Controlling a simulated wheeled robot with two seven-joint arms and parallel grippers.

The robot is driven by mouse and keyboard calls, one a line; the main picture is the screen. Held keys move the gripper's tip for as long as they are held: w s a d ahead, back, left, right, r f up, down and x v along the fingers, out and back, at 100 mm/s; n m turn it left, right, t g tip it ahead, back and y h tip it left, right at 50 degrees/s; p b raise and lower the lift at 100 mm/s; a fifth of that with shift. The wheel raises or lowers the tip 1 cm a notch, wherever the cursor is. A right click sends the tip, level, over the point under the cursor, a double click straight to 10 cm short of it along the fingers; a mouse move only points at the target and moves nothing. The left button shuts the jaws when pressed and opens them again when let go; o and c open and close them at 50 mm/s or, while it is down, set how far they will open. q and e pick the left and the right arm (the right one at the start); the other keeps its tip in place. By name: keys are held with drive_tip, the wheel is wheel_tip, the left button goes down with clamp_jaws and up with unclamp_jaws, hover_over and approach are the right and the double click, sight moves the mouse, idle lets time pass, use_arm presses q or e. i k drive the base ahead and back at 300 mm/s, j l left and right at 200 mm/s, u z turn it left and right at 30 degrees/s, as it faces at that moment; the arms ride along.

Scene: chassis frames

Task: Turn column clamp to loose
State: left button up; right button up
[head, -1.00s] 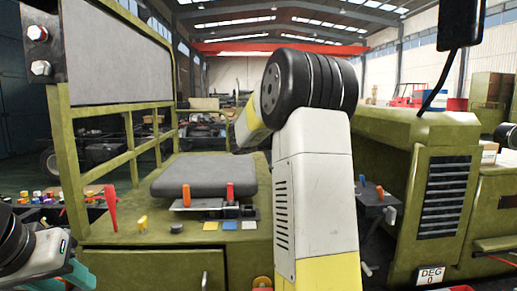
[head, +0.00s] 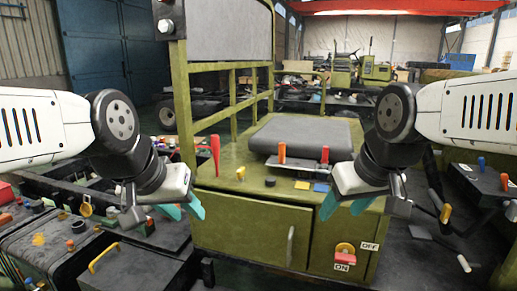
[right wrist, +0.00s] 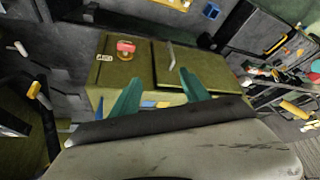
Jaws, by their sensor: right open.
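No label in view names the column clamp, so I cannot tell which control it is. The red handle also shows in the right wrist view (right wrist: 126,46). My right gripper (head: 346,205) is open and empty above the cab's front right; its teal fingers (right wrist: 160,92) are apart. My left gripper (head: 183,210) hangs left of the cab, its opening unclear.
The grey seat (head: 306,135) and green frame (head: 185,110) rise behind the controls. A dark bench (head: 60,250) with several knobs and a yellow handle (head: 103,258) stands at left. A dark box with levers (head: 480,182) is at right. Grey floor shows between.

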sight(446, 209)
drive_tip(key=l+z, duration=0.1)
drive_tip(key=z, duration=0.3)
drive_tip(key=l+z, duration=0.1)
drive_tip(key=z, duration=0.35)
drive_tip(key=l+z, duration=0.15)
drive_tip(key=z, duration=0.25)
drive_tip(key=l+z, duration=0.15)
drive_tip(key=z, duration=0.25)
drive_tip(key=l+z, duration=0.1)
drive_tip(key=z, duration=0.3)
drive_tip(key=u, duration=0.7)
drive_tip(key=k+l+u, duration=0.15)
drive_tip(key=k+l, duration=0.35)
drive_tip(key=i+j, duration=0.2)
drive_tip(key=i, duration=0.2)
